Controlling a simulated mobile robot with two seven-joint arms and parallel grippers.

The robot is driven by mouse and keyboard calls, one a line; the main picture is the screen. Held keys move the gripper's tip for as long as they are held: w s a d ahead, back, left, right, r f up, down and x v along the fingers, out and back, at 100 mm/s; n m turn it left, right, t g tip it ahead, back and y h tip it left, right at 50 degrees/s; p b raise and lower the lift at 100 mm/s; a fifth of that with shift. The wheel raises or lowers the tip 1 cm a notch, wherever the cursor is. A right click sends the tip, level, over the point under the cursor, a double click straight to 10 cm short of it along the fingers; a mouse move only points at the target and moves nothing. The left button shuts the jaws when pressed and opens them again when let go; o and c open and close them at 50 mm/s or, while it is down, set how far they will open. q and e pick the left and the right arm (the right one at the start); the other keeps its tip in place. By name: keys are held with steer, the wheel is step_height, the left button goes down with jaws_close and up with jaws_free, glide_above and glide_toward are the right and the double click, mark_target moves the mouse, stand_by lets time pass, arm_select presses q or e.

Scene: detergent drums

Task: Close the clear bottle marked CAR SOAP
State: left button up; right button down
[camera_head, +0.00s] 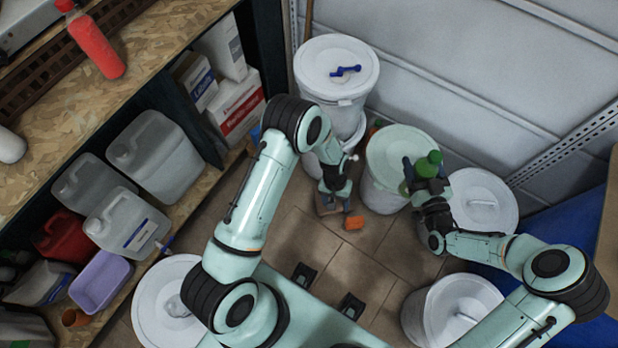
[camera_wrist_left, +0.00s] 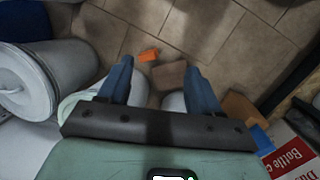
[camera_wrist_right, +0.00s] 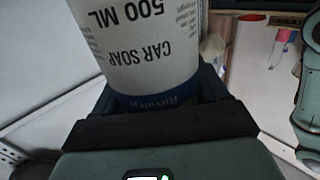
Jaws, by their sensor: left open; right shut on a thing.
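The bottle marked CAR SOAP (camera_wrist_right: 140,45) fills the upper part of the right wrist view, with a pale label and a blue band. My right gripper (camera_wrist_right: 150,100) is shut on it. In the head view my right gripper (camera_head: 428,186) holds it above the pale green drum lid, where a green part (camera_head: 428,165) of it shows. I cannot tell whether its mouth is open or covered. My left gripper (camera_head: 335,190) is open, apart from the bottle, with its fingers (camera_wrist_left: 158,85) over the floor. I cannot make out a loose cap for certain.
A white drum (camera_head: 335,62) bears a blue object (camera_head: 345,71). A pale green drum (camera_head: 400,150) and white drums (camera_head: 478,198) stand near my right arm. An orange block (camera_head: 354,222) shows below my left gripper. Shelves with canisters (camera_head: 155,150) line the left.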

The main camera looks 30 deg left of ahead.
arm_select(q)
steer(key=s+f+n+h, duration=0.1)
steer(key=s+f, duration=0.1)
steer(key=s, duration=1.9)
steer(key=shift+d+n+t, duration=0.25)
steer(key=shift+n+t, duration=0.05)
